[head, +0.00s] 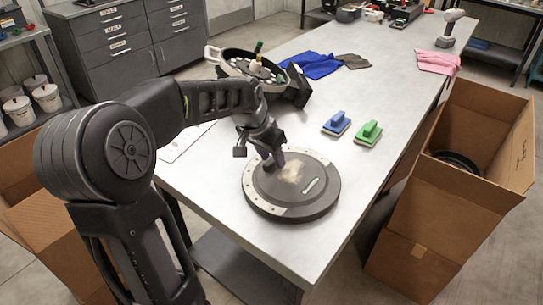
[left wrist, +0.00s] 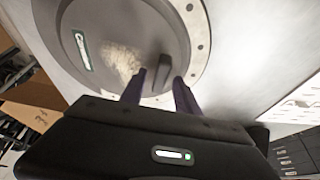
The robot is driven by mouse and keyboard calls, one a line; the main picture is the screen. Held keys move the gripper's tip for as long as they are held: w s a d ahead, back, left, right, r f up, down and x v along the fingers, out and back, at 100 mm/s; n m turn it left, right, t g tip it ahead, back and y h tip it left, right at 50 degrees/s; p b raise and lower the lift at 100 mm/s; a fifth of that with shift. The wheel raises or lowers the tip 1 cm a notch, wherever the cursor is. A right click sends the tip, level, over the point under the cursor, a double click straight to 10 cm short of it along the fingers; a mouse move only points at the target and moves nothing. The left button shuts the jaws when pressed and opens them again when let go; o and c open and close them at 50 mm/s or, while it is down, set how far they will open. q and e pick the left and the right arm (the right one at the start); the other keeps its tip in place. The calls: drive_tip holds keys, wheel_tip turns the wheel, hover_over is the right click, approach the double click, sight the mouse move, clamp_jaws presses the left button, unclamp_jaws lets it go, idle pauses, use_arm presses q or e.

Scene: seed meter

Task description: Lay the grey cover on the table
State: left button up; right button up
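The grey cover (head: 322,196) is a round disc with a paler bolted rim, a tan dusty patch and a small label with a light bar. It lies flat on the near part of the table (head: 215,190). My left gripper (head: 272,160) is over the cover's far left part, pointing down. In the left wrist view, my left gripper (left wrist: 159,78) has its two fingers apart, with the cover's raised grip (left wrist: 162,72) showing just beyond and between the tips. The cover's face (left wrist: 105,20) fills the upper left there. I cannot tell whether the fingers touch it. My right gripper is out of view.
The seed meter housing (head: 213,52) stands open behind my left forearm. A blue brush (head: 337,124) and a green brush (head: 368,133) lie right of the cover. Blue, grey and pink cloths lie farther back. An open cardboard box (head: 405,240) stands beside the table's right edge.

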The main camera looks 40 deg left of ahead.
use_arm(q)
drive_tip(key=v, duration=1.2)
drive_tip(key=shift+r, duration=0.1)
